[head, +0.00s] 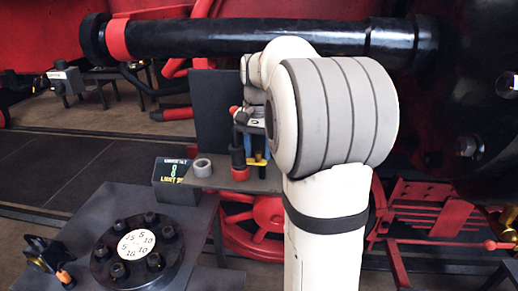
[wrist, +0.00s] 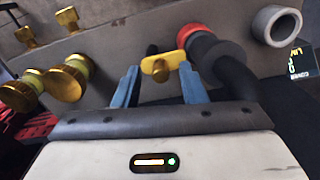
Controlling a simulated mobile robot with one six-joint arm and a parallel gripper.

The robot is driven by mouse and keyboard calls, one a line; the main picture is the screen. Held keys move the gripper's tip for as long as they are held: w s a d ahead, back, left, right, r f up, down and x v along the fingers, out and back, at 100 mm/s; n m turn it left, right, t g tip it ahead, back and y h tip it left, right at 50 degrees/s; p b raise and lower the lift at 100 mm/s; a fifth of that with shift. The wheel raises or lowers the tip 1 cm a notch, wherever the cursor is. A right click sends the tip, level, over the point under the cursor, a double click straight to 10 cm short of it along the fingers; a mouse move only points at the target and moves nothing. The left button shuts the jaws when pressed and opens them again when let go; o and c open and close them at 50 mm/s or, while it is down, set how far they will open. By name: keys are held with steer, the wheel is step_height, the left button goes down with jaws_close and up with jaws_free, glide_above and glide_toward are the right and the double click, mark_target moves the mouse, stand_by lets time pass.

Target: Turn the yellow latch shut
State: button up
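The yellow latch (wrist: 160,67) is a small two-winged piece with a round middle, in the upper middle of the wrist view. My gripper (wrist: 160,75) has its two blue fingers wide apart, one at each side of the latch, with the tips close to the wing ends. I cannot tell whether they touch it. In the head view my gripper is mostly hidden behind my white arm; a bit of yellow (head: 257,161) shows low beside it, partly covered.
A black handle with a red collar (wrist: 205,50) stands close right of the latch. A grey ring (wrist: 277,26) and a small display (head: 176,181) lie beyond. Brass knobs (wrist: 66,80) sit left in the wrist view. A bolted black flange (head: 137,250) stands at the front left.

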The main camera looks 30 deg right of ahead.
mark_target(258, 153)
step_height(258, 153, up, 8)
steer(key=shift+f+b, duration=0.1)
steer(key=shift+b, duration=0.35)
stand_by(0.5)
steer(key=s+a+f+n+t+b, duration=0.1)
steer(key=s+a+f+n, duration=0.3)
steer(key=s+a+f, duration=0.3)
steer(key=s+a+f+n+t+b, duration=0.1)
steer(key=s+a+f+n, duration=0.3)
steer(key=s, duration=1)
steer(key=a+f+t, duration=0.1)
steer(key=a+f, duration=0.2)
steer(key=f, duration=0.2)
steer(key=shift+f+n, duration=0.4)
